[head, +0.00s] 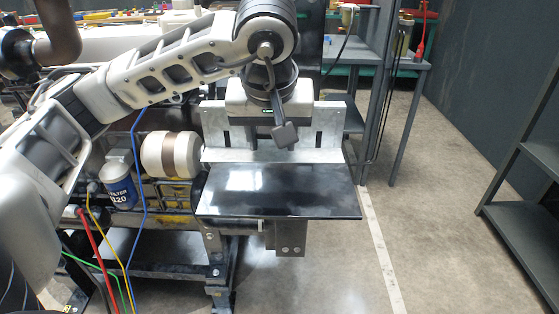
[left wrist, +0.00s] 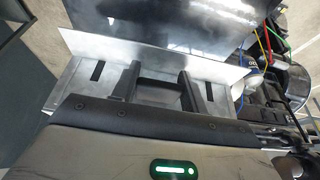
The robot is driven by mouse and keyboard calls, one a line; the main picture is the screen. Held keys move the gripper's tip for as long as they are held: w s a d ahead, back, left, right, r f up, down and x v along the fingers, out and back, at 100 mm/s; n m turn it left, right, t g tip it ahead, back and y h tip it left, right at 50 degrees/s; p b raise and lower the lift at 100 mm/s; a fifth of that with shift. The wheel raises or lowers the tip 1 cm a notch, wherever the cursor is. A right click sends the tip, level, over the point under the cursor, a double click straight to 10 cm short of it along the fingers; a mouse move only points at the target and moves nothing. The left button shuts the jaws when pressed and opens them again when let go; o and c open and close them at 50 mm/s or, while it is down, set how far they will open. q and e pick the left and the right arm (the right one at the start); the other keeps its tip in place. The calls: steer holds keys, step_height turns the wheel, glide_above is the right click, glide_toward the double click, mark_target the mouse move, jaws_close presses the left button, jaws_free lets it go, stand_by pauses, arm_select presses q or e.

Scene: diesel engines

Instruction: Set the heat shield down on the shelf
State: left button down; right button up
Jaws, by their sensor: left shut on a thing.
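The heat shield (head: 330,128) is a silver, bent sheet with dark slots and a flange along its lower edge. It also shows in the left wrist view (left wrist: 140,54). My left gripper (head: 265,112) is shut on it near its middle. In the left wrist view its two dark fingers (left wrist: 158,88) reach onto the sheet. The shelf (head: 280,190) is a glossy black plate, also seen in the left wrist view (left wrist: 165,18). The shield's flange lies along the shelf's back edge in the head view. I cannot tell whether they touch. My right gripper is not in view.
Left of the shelf are the engine's pale cylinder (head: 171,155), a blue filter (head: 119,185) and coloured cables. A grey workbench (head: 408,66) stands behind, and a dark rack (head: 525,215) stands at the right. The floor (head: 425,190) between is clear.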

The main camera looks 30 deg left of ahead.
mark_target(280, 155)
arm_select(q)
steer(key=shift+w+d+f, duration=0.15)
steer(key=shift+w+f, duration=0.2)
steer(key=shift+f, duration=0.05)
steer(key=f, duration=0.4)
steer(key=shift+w+d, duration=0.1)
steer(key=shift+w, duration=0.2)
steer(key=shift+r, duration=0.1)
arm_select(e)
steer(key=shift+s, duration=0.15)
arm_select(q)
steer(key=shift+f, duration=0.25)
steer(key=c, duration=0.7)
jaws_free()
steer(key=shift+c, duration=0.2)
steer(key=shift+r, duration=0.4)
steer(key=p+v, duration=0.2)
steer(key=v, duration=0.9)
steer(key=shift+s+r, duration=0.2)
steer(key=shift+r, duration=0.1)
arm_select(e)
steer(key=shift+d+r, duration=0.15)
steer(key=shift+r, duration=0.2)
